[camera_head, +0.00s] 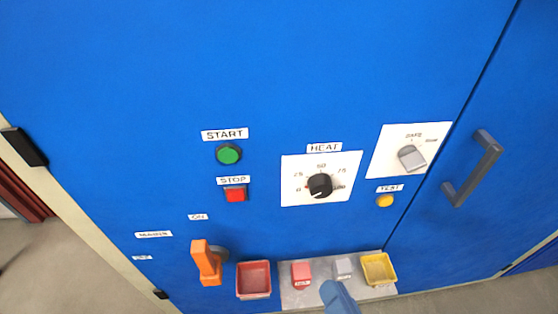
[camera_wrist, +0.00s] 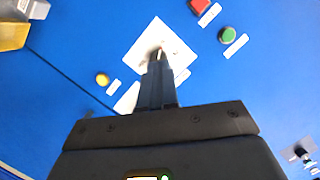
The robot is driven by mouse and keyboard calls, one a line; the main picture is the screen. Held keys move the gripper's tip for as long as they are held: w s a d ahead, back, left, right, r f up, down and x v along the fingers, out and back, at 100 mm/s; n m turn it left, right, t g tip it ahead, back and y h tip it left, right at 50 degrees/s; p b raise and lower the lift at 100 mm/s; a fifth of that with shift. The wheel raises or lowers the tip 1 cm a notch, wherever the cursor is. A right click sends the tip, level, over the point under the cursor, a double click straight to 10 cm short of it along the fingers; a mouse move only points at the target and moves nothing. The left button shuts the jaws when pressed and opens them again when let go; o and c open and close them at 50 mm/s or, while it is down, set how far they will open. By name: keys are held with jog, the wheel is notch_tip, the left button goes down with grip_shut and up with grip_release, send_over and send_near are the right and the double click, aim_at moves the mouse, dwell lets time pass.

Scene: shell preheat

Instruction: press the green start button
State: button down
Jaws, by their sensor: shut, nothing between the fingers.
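In the wrist view, which looks turned around, the green button (camera_wrist: 228,35) is at the upper right, beside the red one (camera_wrist: 200,5). My gripper (camera_wrist: 158,55) is shut and empty. Its dark fingers overlap the white heat plate (camera_wrist: 137,50) and hide most of its dial, clear of the green button. I cannot tell the gap between fingertips and panel. The green button is unobstructed in both views.
Right of the button is the black heat dial (camera_head: 320,186), then a selector knob (camera_head: 411,157) and a door handle (camera_head: 472,168). Below are an orange lever (camera_head: 206,262), a red tray (camera_head: 254,279) and a yellow tray (camera_head: 379,268). The panel above the buttons is bare.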

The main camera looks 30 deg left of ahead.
aim_at(228, 155)
jog(key=s+a+r+n+g+y+b, duration=0.1)
jog(key=a+r+n+g+y, duration=0.4)
jog(key=a, duration=0.8)
notch_tip(228, 155, up, 3)
jog(key=n+g, duration=0.2)
jog(key=g, duration=0.1)
jog(key=shift+n+y, duration=0.3)
jog(key=shift+y, duration=0.1)
jog(key=shift+f, duration=0.1)
jog(key=w+a, duration=0.4)
jog(key=w, duration=0.3)
jog(key=shift+w+a, duration=0.2)
jog(key=shift+a, duration=0.15)
jog(key=shift+w, duration=0.1)
dwell(0.6)
jog(key=shift+w+a, duration=0.2)
jog(key=shift+w, duration=0.05)
